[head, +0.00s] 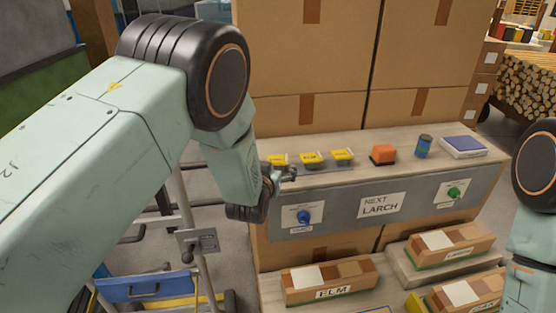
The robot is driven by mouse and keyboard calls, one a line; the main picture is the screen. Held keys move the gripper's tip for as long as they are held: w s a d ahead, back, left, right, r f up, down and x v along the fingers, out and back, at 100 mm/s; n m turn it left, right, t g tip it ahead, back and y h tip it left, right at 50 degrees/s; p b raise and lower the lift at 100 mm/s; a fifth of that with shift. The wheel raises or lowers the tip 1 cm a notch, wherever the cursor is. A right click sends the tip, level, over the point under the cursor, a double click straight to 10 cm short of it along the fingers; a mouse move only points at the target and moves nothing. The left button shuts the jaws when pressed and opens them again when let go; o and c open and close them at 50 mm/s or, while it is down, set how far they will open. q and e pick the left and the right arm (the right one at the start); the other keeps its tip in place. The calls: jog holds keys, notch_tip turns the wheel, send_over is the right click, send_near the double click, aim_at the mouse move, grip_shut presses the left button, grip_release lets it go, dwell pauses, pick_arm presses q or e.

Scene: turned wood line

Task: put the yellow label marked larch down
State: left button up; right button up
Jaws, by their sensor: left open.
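Three yellow labels stand in a row on the wooden ledge (350,180): a left one (277,159), a middle one (311,157) and a right one (342,155). Their lettering is too small to read, so I cannot tell which is marked larch. My left gripper (287,174) is open at the ledge's left end, just in front of the left label. I see no label between its fingers. Whether it touches the left label is unclear. My right arm shows at the right edge, but its gripper is out of view.
The front panel carries a sign (381,206) reading NEXT LARCH, a blue knob (303,217) and a green knob (454,193). Cartons (300,50) stand behind.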

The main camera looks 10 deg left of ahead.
aim_at(277, 162)
pick_arm(q)
jog(key=x, duration=0.2)
jog(key=shift+w+d+f, duration=0.1)
jog(key=shift+w+d, duration=0.05)
jog(key=shift+w, duration=0.25)
jog(key=shift+w+f, duration=0.2)
jog(key=shift+w, duration=0.35)
jog(key=shift+s+r, duration=0.1)
jog(key=c, duration=0.9)
